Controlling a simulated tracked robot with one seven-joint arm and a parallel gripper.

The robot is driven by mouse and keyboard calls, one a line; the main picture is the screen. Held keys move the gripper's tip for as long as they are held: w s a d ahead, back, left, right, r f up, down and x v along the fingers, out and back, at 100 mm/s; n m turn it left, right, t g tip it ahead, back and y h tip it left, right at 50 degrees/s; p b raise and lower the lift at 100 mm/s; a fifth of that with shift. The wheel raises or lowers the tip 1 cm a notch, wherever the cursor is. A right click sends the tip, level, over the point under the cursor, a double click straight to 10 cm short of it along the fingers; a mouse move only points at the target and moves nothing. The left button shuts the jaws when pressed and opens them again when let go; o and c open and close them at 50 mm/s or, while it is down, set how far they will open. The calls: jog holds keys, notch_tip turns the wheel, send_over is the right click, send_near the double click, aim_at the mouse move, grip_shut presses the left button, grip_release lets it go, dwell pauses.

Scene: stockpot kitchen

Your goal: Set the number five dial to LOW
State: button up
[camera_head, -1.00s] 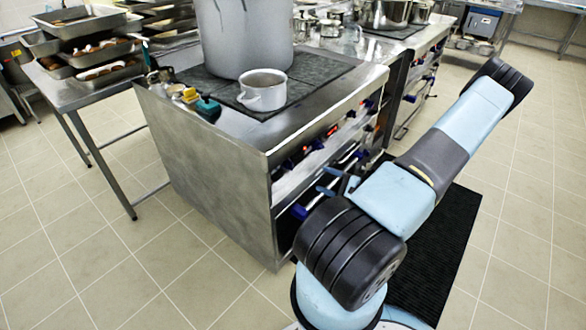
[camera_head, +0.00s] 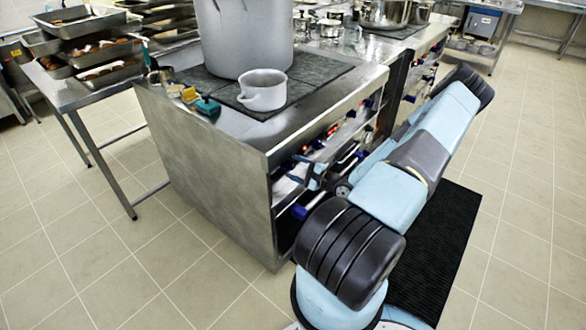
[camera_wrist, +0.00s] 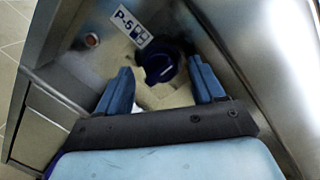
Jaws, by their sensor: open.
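The number five dial (camera_wrist: 160,65) is a dark blue round knob in the wrist view, on the pale front panel beside a white label (camera_wrist: 132,25) reading "P-5" with a small symbol. I cannot read its setting. My gripper (camera_wrist: 160,82) is open, with one blue finger at each side and the dial showing between and just beyond the fingertips. I cannot tell whether either finger touches it. In the head view, my gripper (camera_head: 310,175) is beside the front of the steel cooking block, partly hidden by my arm.
The steel cooking block (camera_head: 215,170) carries a large stockpot (camera_head: 243,40) and a small pot (camera_head: 263,90). A small reddish round piece (camera_wrist: 92,40) lies left of the dial. Racks of trays (camera_head: 85,45) stand at left.

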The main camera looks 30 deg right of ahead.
jog(key=shift+w+a, duration=0.2)
jog(key=shift+w, duration=0.1)
